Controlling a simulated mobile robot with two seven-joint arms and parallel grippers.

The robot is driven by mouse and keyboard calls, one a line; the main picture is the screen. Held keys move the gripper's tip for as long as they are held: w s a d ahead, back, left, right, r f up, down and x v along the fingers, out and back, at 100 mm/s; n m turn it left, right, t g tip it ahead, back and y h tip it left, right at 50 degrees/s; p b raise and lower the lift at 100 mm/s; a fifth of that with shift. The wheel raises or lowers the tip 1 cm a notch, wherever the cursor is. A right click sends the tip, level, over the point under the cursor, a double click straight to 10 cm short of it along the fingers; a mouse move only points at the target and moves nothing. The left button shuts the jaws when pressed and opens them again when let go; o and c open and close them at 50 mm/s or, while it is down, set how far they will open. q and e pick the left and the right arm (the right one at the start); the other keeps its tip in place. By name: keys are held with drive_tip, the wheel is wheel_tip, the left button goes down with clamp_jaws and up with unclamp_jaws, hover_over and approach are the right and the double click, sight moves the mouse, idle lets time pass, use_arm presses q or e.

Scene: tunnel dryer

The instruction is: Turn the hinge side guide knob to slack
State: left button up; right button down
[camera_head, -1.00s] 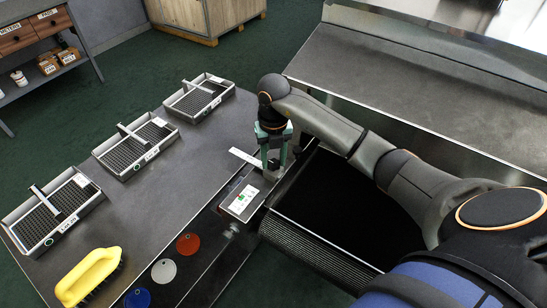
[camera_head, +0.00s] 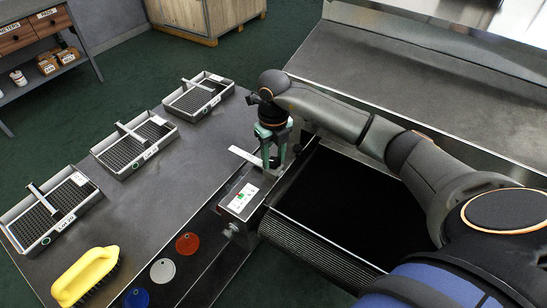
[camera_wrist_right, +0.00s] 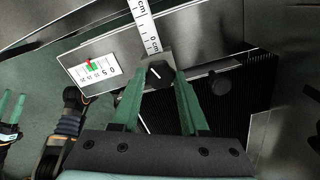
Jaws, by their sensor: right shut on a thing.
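A round black knob (camera_wrist_right: 158,74) with a white pointer line sits between the green fingertips in the right wrist view. My right gripper (camera_wrist_right: 159,70) is shut on it, one finger on each side. At the left edge of the right wrist view, two green fingers of my left gripper (camera_wrist_right: 11,108) show, apart and empty.
A second dark knob (camera_wrist_right: 219,82) is right of the gripped one. A ruler strip (camera_wrist_right: 147,28) runs close behind it. The black belt (camera_head: 345,190) lies right. The left table holds several mesh trays (camera_head: 135,146), a yellow brush (camera_head: 85,276) and coloured discs (camera_head: 163,271).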

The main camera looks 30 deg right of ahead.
drive_tip(key=n+b, duration=0.2)
drive_tip(key=n, duration=0.3)
drive_tip(key=shift+n, duration=0.3)
drive_tip(key=n+b, duration=0.1)
drive_tip(key=n, duration=0.1)
drive_tip(key=shift+n, duration=0.4)
drive_tip(key=n+b, duration=0.1)
drive_tip(key=n, duration=0.2)
use_arm(q)
drive_tip(key=shift+w+d+f+b, duration=0.15)
drive_tip(key=shift+w+d+f, duration=0.1)
drive_tip(key=shift+f, duration=0.35)
drive_tip(key=shift+w+d+f+b, duration=0.15)
drive_tip(key=shift+d+f, duration=0.15)
drive_tip(key=shift+f, duration=0.35)
drive_tip(key=shift+w+d+f+b, duration=0.15)
drive_tip(key=shift+d+f, duration=0.1)
drive_tip(key=shift+f, duration=0.35)
use_arm(e)
drive_tip(key=shift+n, duration=1)
drive_tip(key=shift+r+n, duration=0.1)
drive_tip(key=shift+n, duration=0.2)
use_arm(q)
drive_tip(key=shift+s, duration=0.1)
use_arm(e)
drive_tip(key=shift+c, duration=2.2)
unclamp_jaws()
